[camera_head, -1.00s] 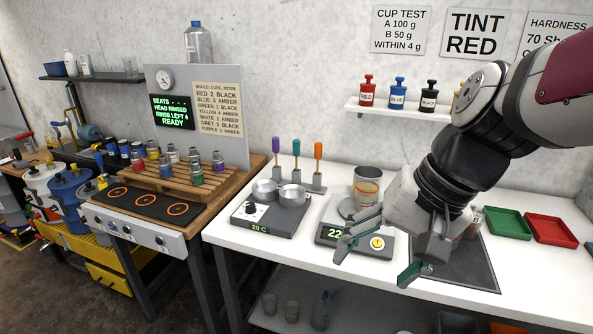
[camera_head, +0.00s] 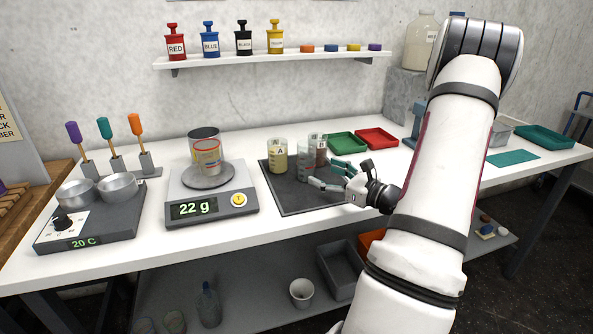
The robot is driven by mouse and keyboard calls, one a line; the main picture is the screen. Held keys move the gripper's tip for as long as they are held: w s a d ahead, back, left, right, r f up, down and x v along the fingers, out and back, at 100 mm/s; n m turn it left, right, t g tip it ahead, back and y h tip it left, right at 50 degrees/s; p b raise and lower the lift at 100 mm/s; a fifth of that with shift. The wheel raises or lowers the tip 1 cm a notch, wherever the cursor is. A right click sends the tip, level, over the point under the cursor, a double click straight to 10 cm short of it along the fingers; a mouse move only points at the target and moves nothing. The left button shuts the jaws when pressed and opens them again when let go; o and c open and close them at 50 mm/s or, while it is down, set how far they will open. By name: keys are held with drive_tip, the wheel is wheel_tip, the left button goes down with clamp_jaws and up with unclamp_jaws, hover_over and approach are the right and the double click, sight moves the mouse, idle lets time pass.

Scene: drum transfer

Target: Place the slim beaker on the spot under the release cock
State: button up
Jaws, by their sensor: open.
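On the dark mat (camera_head: 300,205) stand a beaker of yellowish liquid (camera_head: 277,160), a narrow, clear-looking beaker (camera_head: 304,168) and a beaker with reddish-brown contents (camera_head: 321,152). The narrow one looks like the slim beaker, but they overlap and I cannot be sure. My gripper (camera_head: 327,173) is low over the mat, open, its fingers pointing left towards the narrow beaker. I cannot tell whether they touch it. The release cock and the spot under it are out of view now.
A scale (camera_head: 212,205) reading 22 g bears a container and a beaker with red markings. A hotplate (camera_head: 92,228) with two metal pots is at the left. Green (camera_head: 347,142) and red (camera_head: 377,137) trays lie behind my gripper. A shelf (camera_head: 275,61) of pigment bottles hangs above.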

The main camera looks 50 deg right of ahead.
sight(313, 160)
drive_tip(key=d+f+m+h, duration=0.1)
drive_tip(key=s+d+f, duration=0.1)
drive_tip(key=d, duration=0.1)
drive_tip(key=shift+s+m+h, duration=0.2)
drive_tip(key=shift+m+h, duration=0.2)
drive_tip(key=w, duration=0.4)
drive_tip(key=w+d, duration=0.1)
drive_tip(key=w, duration=0.1)
drive_tip(key=shift+w+d, duration=0.1)
drive_tip(key=shift+w, duration=0.25)
drive_tip(key=shift+w+d+r, duration=0.1)
drive_tip(key=shift+w+d, duration=0.15)
drive_tip(key=shift+w, duration=0.85)
drive_tip(key=shift+w+d+r, duration=0.1)
drive_tip(key=shift+w+d, duration=0.15)
drive_tip(key=shift+w, duration=0.8)
drive_tip(key=shift+w+d+r, duration=0.1)
drive_tip(key=shift+w+d, duration=0.15)
drive_tip(key=shift+w, duration=0.85)
drive_tip(key=shift+c, duration=0.5)
drive_tip(key=c, duration=1.1)
drive_tip(key=shift+c, duration=0.2)
drive_tip(key=shift+r, duration=0.1)
